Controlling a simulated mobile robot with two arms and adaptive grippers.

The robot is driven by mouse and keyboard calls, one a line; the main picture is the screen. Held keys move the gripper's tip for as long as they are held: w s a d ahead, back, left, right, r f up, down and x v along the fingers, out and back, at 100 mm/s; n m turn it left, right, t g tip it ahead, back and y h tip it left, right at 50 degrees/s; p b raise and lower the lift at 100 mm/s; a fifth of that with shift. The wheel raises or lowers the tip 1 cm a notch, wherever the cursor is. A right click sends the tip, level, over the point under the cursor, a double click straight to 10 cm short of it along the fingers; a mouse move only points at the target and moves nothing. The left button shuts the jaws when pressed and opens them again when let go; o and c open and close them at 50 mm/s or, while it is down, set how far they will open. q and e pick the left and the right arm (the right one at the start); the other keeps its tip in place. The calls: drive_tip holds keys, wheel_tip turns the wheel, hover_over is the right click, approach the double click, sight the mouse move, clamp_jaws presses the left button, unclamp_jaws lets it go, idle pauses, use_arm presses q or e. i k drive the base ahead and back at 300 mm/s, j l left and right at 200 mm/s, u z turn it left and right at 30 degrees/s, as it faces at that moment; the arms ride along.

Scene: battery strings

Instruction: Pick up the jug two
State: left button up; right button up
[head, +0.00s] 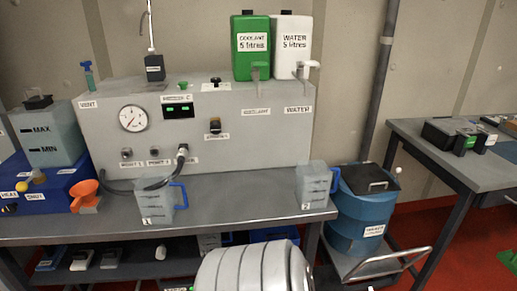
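Two translucent grey jugs with blue handles stand on the grey bench (235,207). One jug (155,204) is left of centre, in front of the grey machine, with a dark hose passing down close to it. The other jug (312,187) stands near the bench's right end, below the WATER label. Each has a small white label low on its front. Neither of my grippers is in view.
The grey machine (240,140) carries a gauge, a green COOLANT container (251,47) and a white WATER container (291,46). A blue drum (361,210) on a trolley stands right of the bench. Bare bench lies between the jugs.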

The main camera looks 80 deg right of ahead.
sight(312, 180)
drive_tip(key=z, duration=3.15)
